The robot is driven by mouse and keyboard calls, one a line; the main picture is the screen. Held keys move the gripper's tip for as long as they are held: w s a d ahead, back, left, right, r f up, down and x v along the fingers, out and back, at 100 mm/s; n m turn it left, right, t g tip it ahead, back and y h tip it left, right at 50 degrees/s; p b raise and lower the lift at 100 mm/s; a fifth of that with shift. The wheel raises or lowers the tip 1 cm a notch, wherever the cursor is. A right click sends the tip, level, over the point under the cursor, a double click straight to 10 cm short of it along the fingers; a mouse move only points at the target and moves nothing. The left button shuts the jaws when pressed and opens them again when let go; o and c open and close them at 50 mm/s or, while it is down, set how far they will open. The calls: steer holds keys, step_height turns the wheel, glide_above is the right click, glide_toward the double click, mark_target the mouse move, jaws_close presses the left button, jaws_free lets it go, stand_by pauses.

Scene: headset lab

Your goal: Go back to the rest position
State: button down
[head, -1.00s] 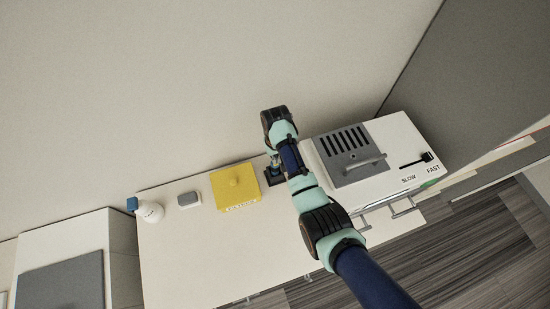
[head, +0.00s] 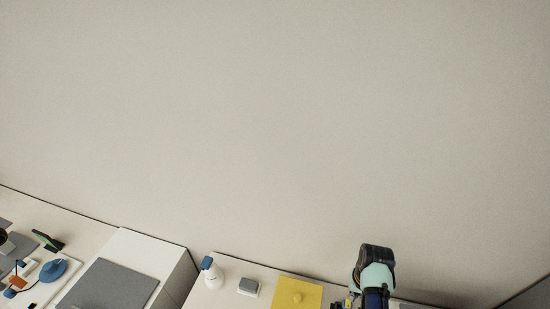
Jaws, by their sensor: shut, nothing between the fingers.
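The end of my arm (head: 374,282) shows at the bottom edge of the head view, right of centre, with a black cap and a pale green and dark blue joint. Only a small part of my gripper (head: 349,301) shows beside it, just right of the yellow box. Its fingertips are cut off by the bottom edge. It is shut with nothing held.
A yellow box with a knob (head: 297,296), a small grey-topped block (head: 248,287) and a white bottle with a blue top (head: 212,272) stand left of my arm. Farther left are a grey panel (head: 117,287) and a blue mouse-like item (head: 53,270). A bare wall (head: 270,120) fills the upper view.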

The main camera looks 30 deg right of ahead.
steer(key=w+a+r+n+t+h+p, duration=0.1)
steer(key=w+a+r+n+t, duration=0.2)
steer(key=w+a+r, duration=0.65)
steer(key=w+a+r+n+t+h, duration=0.2)
steer(key=w+a+r+n+t, duration=0.25)
steer(key=a, duration=0.75)
steer(key=s+a+r+n+t+y, duration=0.1)
steer(key=s+a+r+t, duration=0.1)
steer(key=a+r, duration=0.6)
steer(key=s+a+r+n+t+y, duration=0.1)
steer(key=s+a+r+t+y, duration=0.1)
steer(key=a+r, duration=0.7)
steer(key=shift+s+a+t+p, duration=0.35)
steer(key=shift+s+a+t, duration=0.35)
steer(key=shift+a, duration=0.1)
